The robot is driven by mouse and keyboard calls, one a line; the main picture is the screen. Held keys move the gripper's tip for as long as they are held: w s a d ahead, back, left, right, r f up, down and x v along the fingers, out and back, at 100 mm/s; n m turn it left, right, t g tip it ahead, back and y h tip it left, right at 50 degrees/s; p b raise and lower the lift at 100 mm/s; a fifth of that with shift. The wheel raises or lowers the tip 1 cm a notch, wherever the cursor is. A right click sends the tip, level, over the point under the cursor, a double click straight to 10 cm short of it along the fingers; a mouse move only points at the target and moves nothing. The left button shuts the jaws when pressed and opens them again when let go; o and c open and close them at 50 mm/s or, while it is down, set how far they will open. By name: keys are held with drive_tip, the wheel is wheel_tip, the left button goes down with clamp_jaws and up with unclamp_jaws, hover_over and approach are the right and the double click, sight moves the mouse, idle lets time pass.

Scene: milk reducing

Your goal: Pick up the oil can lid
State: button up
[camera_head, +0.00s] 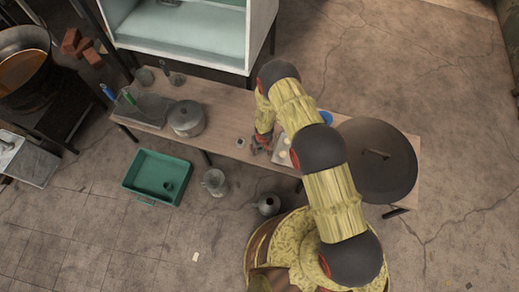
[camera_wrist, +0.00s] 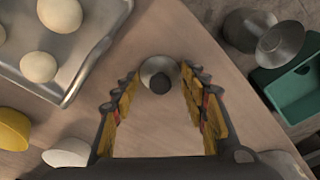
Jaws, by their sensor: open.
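A small round grey metal lid with a dark knob (camera_wrist: 158,76) lies on the wooden table, near its edge. I take it for the oil can lid. It also shows as a small grey piece in the head view (camera_head: 240,143). My gripper (camera_wrist: 161,88) is open, with yellow-padded fingers on either side of the lid near their tips. I cannot tell whether they touch it. In the head view my gripper (camera_head: 262,143) is over the table, just right of the lid. A metal can (camera_head: 215,182) stands on the floor in front of the table.
A metal tray (camera_wrist: 78,62) with several pale round pieces lies left in the wrist view. A large dark pan (camera_head: 377,165) covers the table's right end. A grey pot (camera_head: 186,119) stands farther left. A green tub (camera_head: 157,175) is on the floor.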

drive_tip(key=shift+s, duration=0.1)
drive_tip(key=c, duration=0.9)
drive_tip(key=shift+c, duration=0.5)
drive_tip(key=shift+s+f, duration=0.1)
drive_tip(key=shift+f, duration=0.05)
clamp_jaws()
